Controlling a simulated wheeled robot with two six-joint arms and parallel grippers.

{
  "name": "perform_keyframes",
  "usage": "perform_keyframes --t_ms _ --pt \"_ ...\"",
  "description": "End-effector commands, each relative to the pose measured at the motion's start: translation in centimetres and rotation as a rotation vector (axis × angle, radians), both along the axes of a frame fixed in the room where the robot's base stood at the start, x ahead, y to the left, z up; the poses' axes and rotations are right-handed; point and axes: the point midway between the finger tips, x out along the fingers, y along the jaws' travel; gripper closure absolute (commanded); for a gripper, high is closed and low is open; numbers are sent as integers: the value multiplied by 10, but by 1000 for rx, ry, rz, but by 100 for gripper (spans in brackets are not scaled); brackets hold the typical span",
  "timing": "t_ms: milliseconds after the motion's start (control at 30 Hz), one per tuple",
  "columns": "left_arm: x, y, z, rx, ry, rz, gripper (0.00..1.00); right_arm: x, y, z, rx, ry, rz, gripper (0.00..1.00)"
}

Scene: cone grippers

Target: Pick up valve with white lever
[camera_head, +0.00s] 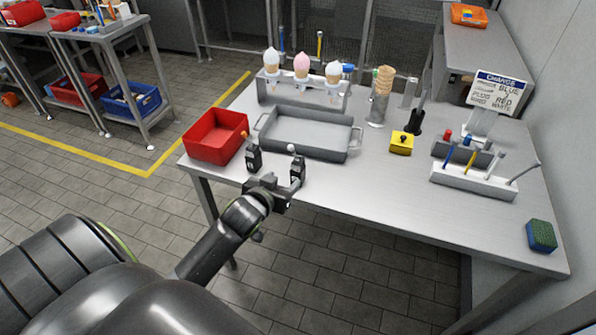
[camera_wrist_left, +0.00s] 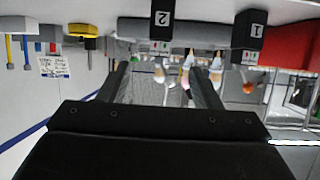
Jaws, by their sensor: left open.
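My left gripper (camera_head: 271,183) is open and empty at the table's front edge. In the head view, the piece on the right (camera_head: 297,170) has a small white ball-like top. My right gripper is out of view.
The table holds a red bin (camera_head: 215,136), a grey tray (camera_head: 310,153), a cone rack (camera_head: 325,100), a yellow box (camera_head: 401,142), a white rod holder (camera_head: 470,184), a sign (camera_head: 498,92) and a green-blue sponge (camera_head: 541,236). The front right of the table is mostly clear.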

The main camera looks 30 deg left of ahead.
Motion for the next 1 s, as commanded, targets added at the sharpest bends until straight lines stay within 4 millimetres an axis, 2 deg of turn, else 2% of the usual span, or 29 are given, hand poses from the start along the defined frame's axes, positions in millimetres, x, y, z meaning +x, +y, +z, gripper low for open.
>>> perform_keyframes --t_ms 333,733,1000 --pt "49 9 -20 0 1 0 42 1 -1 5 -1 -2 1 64" --pt "70 13 -30 0 0 0 42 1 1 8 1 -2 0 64" --pt "97 18 -44 0 1 0 42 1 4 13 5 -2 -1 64"
